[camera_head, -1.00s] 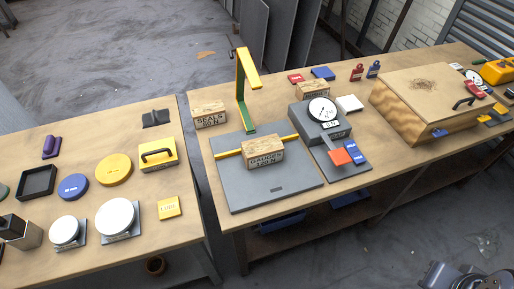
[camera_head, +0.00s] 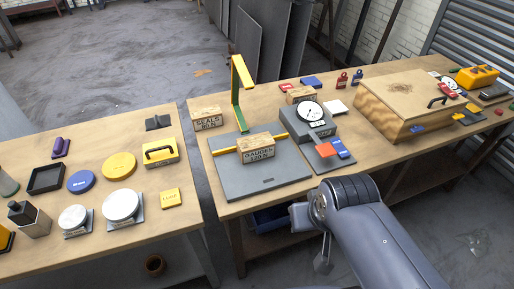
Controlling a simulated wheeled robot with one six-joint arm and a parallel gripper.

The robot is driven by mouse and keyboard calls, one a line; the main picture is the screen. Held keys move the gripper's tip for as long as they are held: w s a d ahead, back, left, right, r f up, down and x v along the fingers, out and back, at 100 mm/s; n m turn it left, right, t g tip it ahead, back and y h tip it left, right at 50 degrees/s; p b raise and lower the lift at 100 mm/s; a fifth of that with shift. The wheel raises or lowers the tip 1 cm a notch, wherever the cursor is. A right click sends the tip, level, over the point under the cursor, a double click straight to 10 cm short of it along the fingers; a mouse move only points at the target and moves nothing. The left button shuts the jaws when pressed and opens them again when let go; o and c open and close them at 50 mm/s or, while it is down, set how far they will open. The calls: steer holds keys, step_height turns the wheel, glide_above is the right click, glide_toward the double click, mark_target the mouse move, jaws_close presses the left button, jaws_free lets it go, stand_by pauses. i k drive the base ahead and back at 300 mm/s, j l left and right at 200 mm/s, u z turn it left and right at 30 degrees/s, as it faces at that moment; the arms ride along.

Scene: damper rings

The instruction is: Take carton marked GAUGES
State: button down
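The carton marked GAUGES (camera_head: 256,149) is a small wooden-looking box with dark lettering on its front. It sits on the grey plate (camera_head: 262,183) against the yellow bar, in front of the green and yellow post. A similar carton marked SEALS (camera_head: 206,117) stands on the table to its left, behind the plate. My arm reaches in from the bottom right, in front of the table. Its fingertips do not show clearly, so I cannot tell the state of my gripper. It is apart from the carton.
The green and yellow post (camera_head: 237,101) rises behind the carton and overhangs the plate. A dial gauge device (camera_head: 310,116) stands right of the plate, with a third carton (camera_head: 300,95) behind it. A large wooden box (camera_head: 403,105) is farther right. A gap separates the two tables.

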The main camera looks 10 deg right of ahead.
mark_target(252, 149)
steer(key=u, duration=0.2)
steer(key=i+l+z, duration=0.25)
steer(key=i+l, duration=0.5)
